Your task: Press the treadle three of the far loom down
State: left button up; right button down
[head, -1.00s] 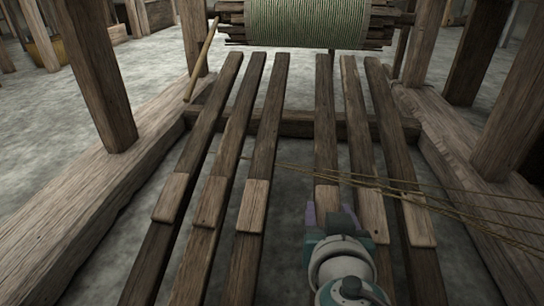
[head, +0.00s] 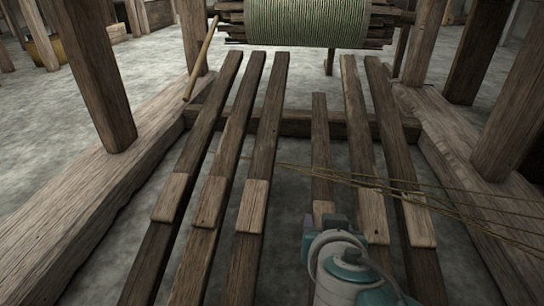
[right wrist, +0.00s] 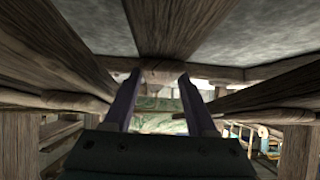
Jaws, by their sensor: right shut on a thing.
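Several long wooden treadles run away from me under the loom, each with a paler worn pad. The treadle third from the right (head: 320,145) sits lower than its neighbours, its far end dropped below theirs. My right gripper (head: 321,225) is at its pad, closed on this treadle; the arm hides its near part. In the right wrist view the two fingers (right wrist: 163,92) stand apart, with the treadle (right wrist: 165,30) between and beyond them. My left gripper is not in view.
Neighbouring treadles (head: 357,140) lie close on the right, others (head: 265,140) on the left across a gap. Thin cords (head: 430,195) cross over the right treadles. Frame beams (head: 110,195) flank both sides. A cloth roll (head: 300,22) hangs at the back.

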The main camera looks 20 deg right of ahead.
jog(key=shift+w+f, duration=0.1)
jog(key=shift+f, duration=0.35)
jog(key=shift+s+d+f, duration=0.1)
jog(key=shift+s+f, duration=0.15)
jog(key=c, duration=0.6)
grip_release()
jog(key=shift+c, duration=0.2)
jog(key=o, duration=0.4)
jog(key=shift+w+r, duration=0.1)
jog(key=shift+w, duration=0.15)
jog(key=shift+c, duration=0.2)
jog(key=shift+r, duration=0.1)
